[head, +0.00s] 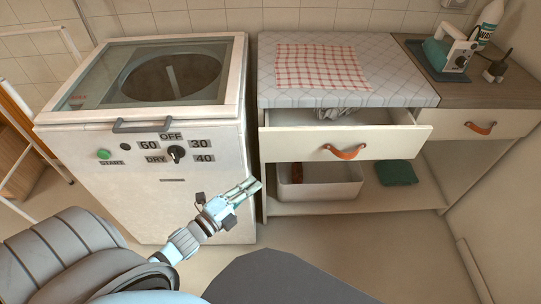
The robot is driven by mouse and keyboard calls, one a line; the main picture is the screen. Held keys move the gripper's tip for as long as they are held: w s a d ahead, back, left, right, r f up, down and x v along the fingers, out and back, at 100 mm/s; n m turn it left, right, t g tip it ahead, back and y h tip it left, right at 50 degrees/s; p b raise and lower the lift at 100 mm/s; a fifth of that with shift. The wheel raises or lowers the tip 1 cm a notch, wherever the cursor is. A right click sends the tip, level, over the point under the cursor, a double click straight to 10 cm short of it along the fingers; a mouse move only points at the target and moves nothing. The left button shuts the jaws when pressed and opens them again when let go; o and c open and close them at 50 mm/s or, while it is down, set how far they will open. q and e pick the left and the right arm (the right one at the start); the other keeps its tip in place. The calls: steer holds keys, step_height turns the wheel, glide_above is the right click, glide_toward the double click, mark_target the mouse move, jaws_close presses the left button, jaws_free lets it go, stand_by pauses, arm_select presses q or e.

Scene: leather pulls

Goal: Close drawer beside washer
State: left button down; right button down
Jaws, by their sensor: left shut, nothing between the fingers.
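The washer (195,205) stands at the left, white, with a glass lid on top and a dial on its front. The drawer (300,142) to its right is pulled out of the cabinet, and some pale cloth shows inside it. Its front carries an orange leather pull (345,152). My left gripper (251,188) is shut and empty, in front of the washer's right edge, below and to the left of the drawer front and apart from it. My right gripper is not in view.
A second drawer (455,125) at the right looks shut. A white bin (340,188) and a green folded cloth (397,173) are on the lower shelf. A checked cloth (320,66) lies on the padded top. An iron (450,50) stands at the back right. Floor in front is clear.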

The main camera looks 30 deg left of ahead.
mark_target(271, 150)
arm_select(q)
steer(key=w, duration=1.1)
steer(key=shift+w+a+f+b, duration=0.15)
steer(key=shift+w+a+b, duration=0.1)
steer(key=shift+b, duration=0.1)
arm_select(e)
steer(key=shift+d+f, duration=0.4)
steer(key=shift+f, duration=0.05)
arm_select(q)
steer(key=shift+w+a+b, duration=0.65)
steer(key=shift+w+a, duration=0.1)
steer(key=shift+w, duration=0.35)
steer(key=shift+w+a, duration=0.2)
steer(key=shift+w, duration=0.15)
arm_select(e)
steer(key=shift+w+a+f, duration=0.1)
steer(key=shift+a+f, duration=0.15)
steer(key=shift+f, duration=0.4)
arm_select(q)
steer(key=shift+s, duration=0.1)
